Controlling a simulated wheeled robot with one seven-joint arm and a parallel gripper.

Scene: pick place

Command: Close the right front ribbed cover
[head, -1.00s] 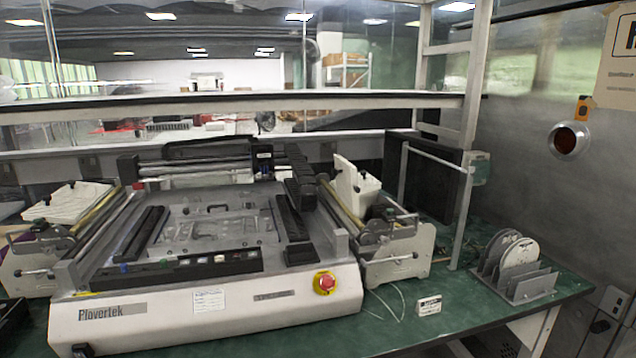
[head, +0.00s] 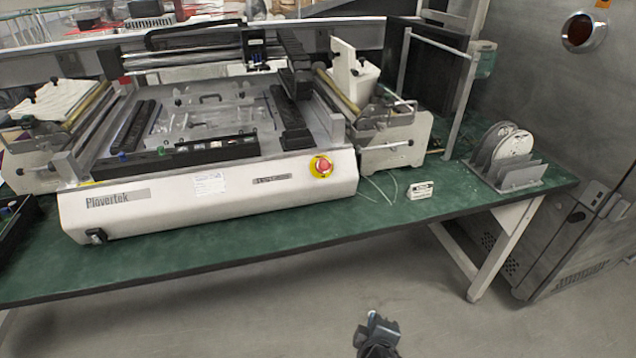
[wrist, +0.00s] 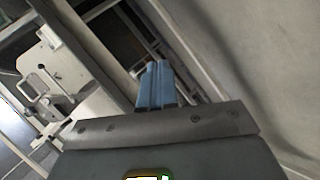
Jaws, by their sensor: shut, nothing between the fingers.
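The right side unit (head: 393,137) of the white Plavertek machine has a pale cover (head: 343,68) standing upright, raised, with a white block beside it. I take this to be the right front cover; its ribs are too small to make out. My gripper (head: 376,322) is low at the bottom of the head view, in front of the table and well apart from the cover. In the wrist view its blue fingers (wrist: 157,84) are together and empty. A white part with dark knobs (wrist: 48,82) shows at the left there.
The green table's front edge (head: 250,256) lies between my gripper and the machine. A rack of discs (head: 510,160) and a small label block (head: 420,190) stand at the right. A grey cabinet (head: 560,110) stands at far right. The floor in front is clear.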

